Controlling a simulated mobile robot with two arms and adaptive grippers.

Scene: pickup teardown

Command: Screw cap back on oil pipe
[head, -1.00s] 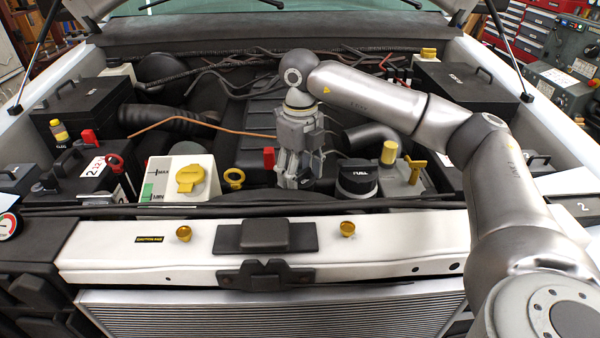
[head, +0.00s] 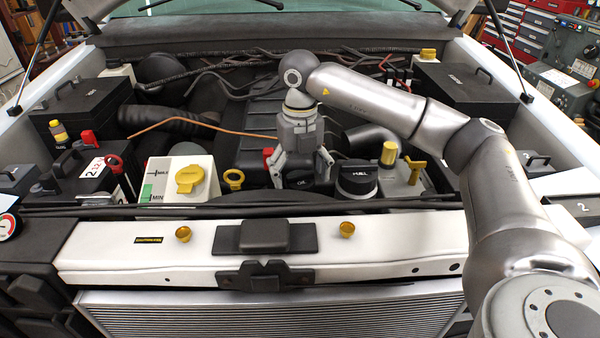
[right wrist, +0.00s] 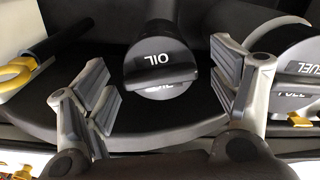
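The black oil cap (head: 300,179), marked OIL, shows in the head view between the fingers of my right gripper (head: 300,170). In the right wrist view the oil cap (right wrist: 160,58) has a raised grip bar and sits at the end of a dark oil pipe (right wrist: 163,12). My right gripper (right wrist: 163,75) is open there, with one finger on each side of the cap and a visible gap to both. How far the cap is threaded on cannot be told. My left gripper is out of view.
A black fuel cap (head: 357,178) stands close right of the oil cap. A white reservoir with a yellow cap (head: 190,178) and a yellow ring handle (head: 234,178) are to the left. The white front crossmember (head: 150,250) lies before them, with black cables along its rear edge.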

